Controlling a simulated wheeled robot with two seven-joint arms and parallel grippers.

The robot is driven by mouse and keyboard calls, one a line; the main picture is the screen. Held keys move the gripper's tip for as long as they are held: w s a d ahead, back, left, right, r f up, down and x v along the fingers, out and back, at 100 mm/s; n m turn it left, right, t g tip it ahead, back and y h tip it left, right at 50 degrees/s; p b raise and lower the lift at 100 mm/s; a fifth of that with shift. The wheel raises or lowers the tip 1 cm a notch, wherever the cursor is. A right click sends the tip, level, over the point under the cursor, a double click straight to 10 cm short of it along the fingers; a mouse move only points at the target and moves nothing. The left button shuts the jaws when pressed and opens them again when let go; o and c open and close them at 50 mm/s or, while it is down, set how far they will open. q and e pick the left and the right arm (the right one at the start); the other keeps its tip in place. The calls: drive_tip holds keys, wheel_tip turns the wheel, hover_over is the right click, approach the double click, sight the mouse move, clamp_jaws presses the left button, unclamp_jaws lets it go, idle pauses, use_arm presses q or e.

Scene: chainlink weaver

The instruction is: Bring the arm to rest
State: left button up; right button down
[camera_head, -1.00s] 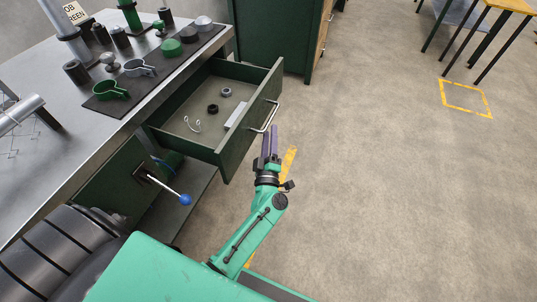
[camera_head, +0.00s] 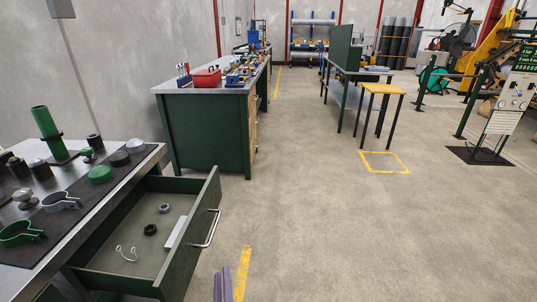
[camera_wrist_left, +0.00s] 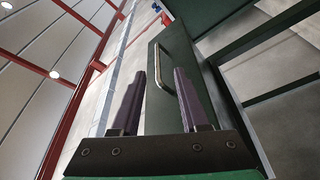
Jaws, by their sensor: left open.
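My left gripper (camera_head: 222,284) shows at the bottom edge of the head view, only its purple fingertips visible. In the left wrist view its two purple fingers (camera_wrist_left: 160,100) stand apart with nothing between them. The open drawer's front (camera_head: 193,240) is to the left of the fingers in the head view, and its metal handle (camera_head: 206,228) is apart from them. In the left wrist view the handle (camera_wrist_left: 158,66) shows beyond the fingers. My arm behind the fingertips is out of the head view. My right gripper is not in view.
The drawer holds a dark ring (camera_head: 150,230), a grey ring (camera_head: 164,208), a white bar (camera_head: 176,231) and a wire piece (camera_head: 126,253). The workbench (camera_head: 75,215) carries clamps and caps. A green cabinet (camera_head: 205,130) stands behind.

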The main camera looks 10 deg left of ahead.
use_arm(q)
drive_tip(key=s+d+f+m+g+h+p, duration=0.1)
drive_tip(key=s+f+m+g+h+p, duration=0.25)
drive_tip(key=f+m, duration=0.4)
drive_tip(key=s+d+f+m+g+h+p, duration=0.15)
drive_tip(key=s+f+m+g+h, duration=0.25)
drive_tip(key=f, duration=0.6)
drive_tip(key=s+a+f+m+g+p, duration=0.1)
drive_tip(key=s+a+f+g, duration=0.2)
drive_tip(key=s, duration=0.5)
drive_tip(key=s+a+f+m+g+y+p, duration=0.1)
drive_tip(key=s+a+f+g, duration=0.3)
drive_tip(key=s, duration=0.5)
drive_tip(key=s+a+f+m+g+y+p, duration=0.1)
drive_tip(key=s+a+f+m+g+p, duration=0.1)
drive_tip(key=s+a+f, duration=0.3)
drive_tip(key=s+m+g, duration=0.1)
drive_tip(key=s, duration=0.3)
drive_tip(key=shift+a+g+p, duration=0.15)
drive_tip(key=shift+g+p, duration=0.2)
drive_tip(key=shift+p, duration=0.05)
